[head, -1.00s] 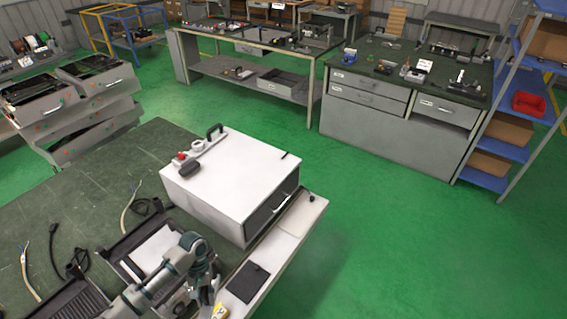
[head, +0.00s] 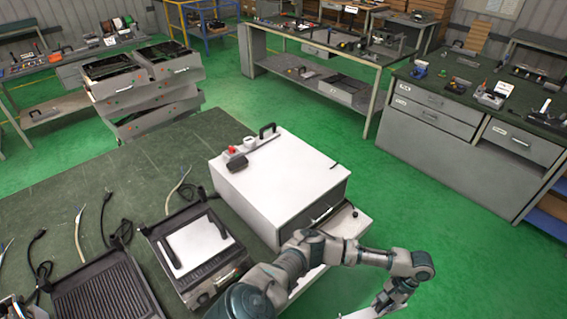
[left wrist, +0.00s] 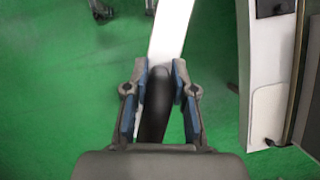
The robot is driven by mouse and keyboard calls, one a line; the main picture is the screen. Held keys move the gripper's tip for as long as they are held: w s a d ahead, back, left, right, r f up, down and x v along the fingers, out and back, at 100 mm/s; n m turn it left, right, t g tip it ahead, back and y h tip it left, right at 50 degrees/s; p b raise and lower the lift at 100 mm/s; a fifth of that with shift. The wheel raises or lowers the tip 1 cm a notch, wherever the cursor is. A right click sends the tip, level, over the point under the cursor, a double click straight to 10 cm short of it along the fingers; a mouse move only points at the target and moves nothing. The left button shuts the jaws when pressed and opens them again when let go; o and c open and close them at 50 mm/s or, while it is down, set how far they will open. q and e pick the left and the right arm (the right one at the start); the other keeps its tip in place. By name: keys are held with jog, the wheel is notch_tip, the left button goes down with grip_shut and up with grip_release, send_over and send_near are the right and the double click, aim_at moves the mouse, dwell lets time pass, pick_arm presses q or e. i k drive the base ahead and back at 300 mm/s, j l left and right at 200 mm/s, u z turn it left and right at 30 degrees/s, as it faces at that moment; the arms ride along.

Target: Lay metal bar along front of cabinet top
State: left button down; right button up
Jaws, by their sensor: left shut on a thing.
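The cabinet is a white box (head: 290,172) on the green-topped bench in the head view, with a flat, mostly bare top. My left gripper (head: 388,303) is beyond the cabinet's front right side, low over the green floor, partly cut off by the bottom edge. In the left wrist view my left gripper (left wrist: 160,75) is shut on a long pale bar (left wrist: 172,30), taken as the metal bar. A dark rounded piece (left wrist: 155,105) lies between the fingers along the bar. The bar's far end leaves the top of that view. My right gripper is not in view.
An open grill-like appliance (head: 198,243) stands left of my arm. Green floor (head: 440,220) is clear to the right.

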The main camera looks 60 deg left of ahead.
aim_at(300, 183)
jog(key=i+j, duration=0.2)
jog(key=i, duration=0.2)
jog(key=i+j, duration=0.15)
jog(key=i, duration=0.3)
jog(key=i+j+z, duration=0.1)
jog(key=i, duration=0.3)
jog(key=i+j, duration=0.3)
jog(key=i+u, duration=0.3)
jog(key=i+l+u, duration=0.3)
jog(key=i, duration=0.2)
jog(key=i+l+u, duration=0.3)
jog(key=i+j+u, duration=0.1)
jog(key=u, duration=1.85)
jog(key=i+u, duration=0.3)
jog(key=i, duration=0.7)
